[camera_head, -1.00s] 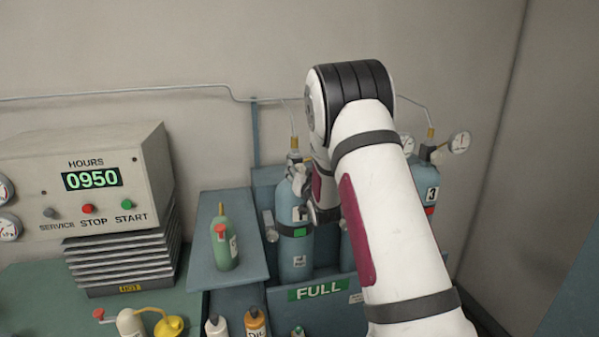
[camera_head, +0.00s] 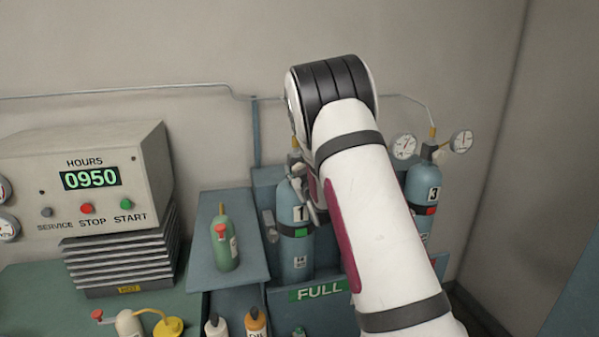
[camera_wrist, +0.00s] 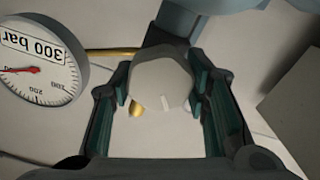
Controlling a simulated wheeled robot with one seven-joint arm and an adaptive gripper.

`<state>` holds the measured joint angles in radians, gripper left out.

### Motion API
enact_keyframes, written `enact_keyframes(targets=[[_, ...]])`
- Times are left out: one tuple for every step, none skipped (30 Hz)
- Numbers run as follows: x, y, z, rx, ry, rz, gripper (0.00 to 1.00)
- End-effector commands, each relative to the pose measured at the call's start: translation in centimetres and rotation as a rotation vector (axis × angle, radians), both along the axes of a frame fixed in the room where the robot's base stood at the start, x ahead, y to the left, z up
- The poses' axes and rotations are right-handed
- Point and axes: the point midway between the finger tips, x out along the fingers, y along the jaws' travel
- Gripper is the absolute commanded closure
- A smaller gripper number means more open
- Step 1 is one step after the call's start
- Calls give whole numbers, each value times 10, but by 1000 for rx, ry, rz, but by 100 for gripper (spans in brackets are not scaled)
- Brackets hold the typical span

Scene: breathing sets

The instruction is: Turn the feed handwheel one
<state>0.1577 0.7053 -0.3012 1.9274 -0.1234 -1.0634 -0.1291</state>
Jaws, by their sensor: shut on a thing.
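A pale, many-sided handwheel (camera_wrist: 160,82) with a white mark on its face sits between the fingers of my gripper (camera_wrist: 158,98) in the wrist view. The gripper is shut on it, with a finger on each side. In the head view the gripper is at the valve of the blue cylinder one (camera_head: 293,222), which has a "1" label and a green tag. My arm hides most of the gripper and the handwheel there. A round gauge (camera_wrist: 38,65) marked "300 bar" is close on the left in the wrist view.
Cylinder three (camera_head: 423,190) with a red tag and a gauge (camera_head: 461,141) stands to the right. My arm covers the space between the cylinders. A green bottle (camera_head: 224,246) stands on a shelf at left, beside the control box (camera_head: 85,185) reading 0950.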

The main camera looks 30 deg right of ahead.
Motion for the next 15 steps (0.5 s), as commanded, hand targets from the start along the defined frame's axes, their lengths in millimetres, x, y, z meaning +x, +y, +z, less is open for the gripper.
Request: enact_keyframes(targets=[[1, 1, 0, -43, 10, 1, 85], [1, 1, 0, -71, 19, 2, 85], [1, 1, 0, -107, 29, 2, 85], [1, 1, 0, -135, 37, 1, 85], [1, 1, 0, -162, 45, 1, 85], [1, 2, 0, -198, 56, 2, 85], [1, 2, 0, -225, 63, 2, 85], [1, 2, 0, -252, 71, 1, 85], [1, 2, 0, -289, 81, 1, 85], [1, 2, -1, -316, 89, 1, 85], [1, 2, -1, -342, 96, 1, 85], [1, 2, -1, -375, 106, 1, 85], [1, 2, -1, -399, 113, 2, 85], [1, 2, -1, -424, 120, 2, 85], [1, 2, -1, -455, 129, 1, 85]])
